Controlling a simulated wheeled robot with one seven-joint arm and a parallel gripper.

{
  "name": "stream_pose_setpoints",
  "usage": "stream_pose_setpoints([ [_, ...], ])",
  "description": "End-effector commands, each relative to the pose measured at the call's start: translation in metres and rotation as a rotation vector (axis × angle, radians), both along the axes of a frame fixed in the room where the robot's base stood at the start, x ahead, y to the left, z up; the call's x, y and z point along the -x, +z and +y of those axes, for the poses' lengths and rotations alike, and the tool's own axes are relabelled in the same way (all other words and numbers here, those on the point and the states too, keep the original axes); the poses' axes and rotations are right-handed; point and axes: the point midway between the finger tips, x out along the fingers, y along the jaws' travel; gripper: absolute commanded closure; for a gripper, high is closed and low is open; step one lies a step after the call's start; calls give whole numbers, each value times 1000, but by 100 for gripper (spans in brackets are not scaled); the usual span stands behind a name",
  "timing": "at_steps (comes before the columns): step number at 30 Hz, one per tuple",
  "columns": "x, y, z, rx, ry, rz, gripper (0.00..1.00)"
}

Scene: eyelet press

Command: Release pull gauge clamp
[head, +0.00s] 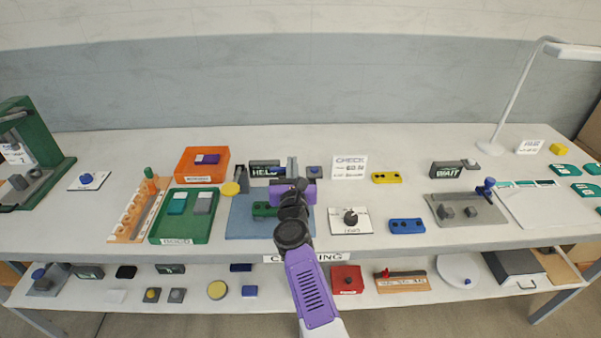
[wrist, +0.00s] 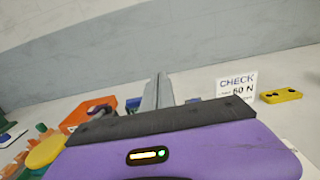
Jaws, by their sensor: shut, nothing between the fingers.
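The pull gauge stands at the back middle of the bench behind my gripper; a black display reading HELD (head: 264,169) and a grey upright (head: 291,165) show there. My purple gripper (head: 296,187) is shut and empty over the blue mat (head: 240,222), in front of the upright. It hides the lower part of the gauge, so the clamp cannot be made out clearly. A green part (head: 264,209) lies on the mat, partly hidden by my arm.
A CHECK 60 N card (head: 349,167) and a black knob on a white plate (head: 350,218) are to the right. Green (head: 208,232) and orange (head: 180,164) trays are left. A WAIT display (head: 446,168) stands right.

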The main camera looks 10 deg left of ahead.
Motion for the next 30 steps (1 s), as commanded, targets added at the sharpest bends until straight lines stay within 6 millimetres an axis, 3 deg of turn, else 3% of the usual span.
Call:
stream_pose_setpoints([
  [9, -9, 7, 10, 6, 1, 36, 100],
  [30, -13, 5, 11, 20, 0, 68, 100],
])
